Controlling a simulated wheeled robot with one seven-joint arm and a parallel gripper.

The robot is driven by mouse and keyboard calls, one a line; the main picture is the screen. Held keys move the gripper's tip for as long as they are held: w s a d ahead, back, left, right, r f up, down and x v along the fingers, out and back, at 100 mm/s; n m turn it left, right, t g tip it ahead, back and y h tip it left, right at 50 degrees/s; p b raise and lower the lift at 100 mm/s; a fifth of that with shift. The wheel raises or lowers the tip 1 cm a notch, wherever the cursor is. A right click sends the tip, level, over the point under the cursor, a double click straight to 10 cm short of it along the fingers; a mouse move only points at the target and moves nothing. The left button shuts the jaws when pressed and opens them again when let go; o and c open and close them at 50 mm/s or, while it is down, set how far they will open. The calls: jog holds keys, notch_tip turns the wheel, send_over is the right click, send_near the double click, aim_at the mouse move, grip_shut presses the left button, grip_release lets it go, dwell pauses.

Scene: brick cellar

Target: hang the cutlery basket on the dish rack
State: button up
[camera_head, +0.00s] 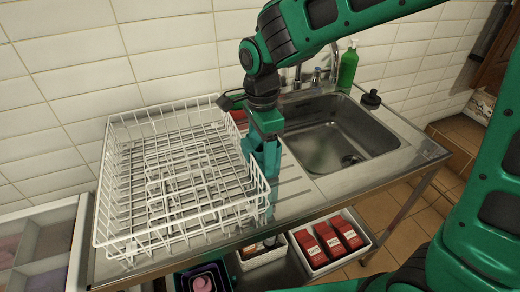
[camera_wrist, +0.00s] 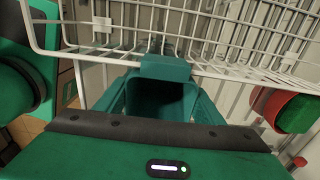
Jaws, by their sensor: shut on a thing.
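The white wire dish rack (camera_head: 155,205) stands on the steel drainboard and also shows across the top of the wrist view (camera_wrist: 105,55). My gripper (camera_head: 265,150) is at the rack's right side. It is shut on the teal cutlery basket (camera_wrist: 160,98), whose dark hollow shows between my fingers in the wrist view. The basket's top tab lies across the rack's lower wire in that view; whether it hooks over it I cannot tell. In the head view, basket and gripper have similar colours and are hard to separate.
The steel sink (camera_head: 335,135) lies to the right, with a tap and a green bottle (camera_head: 348,66) behind it. A white tray of red packets (camera_head: 330,238) and a white basket (camera_head: 262,256) are below the counter. A tiled wall stands behind the rack.

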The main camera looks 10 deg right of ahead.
jog(key=o, duration=1.1)
jog(key=shift+o, duration=0.2)
notch_tip(320, 180, up, 11)
jog(key=shift+f, duration=0.15)
jog(key=shift+w, duration=0.1)
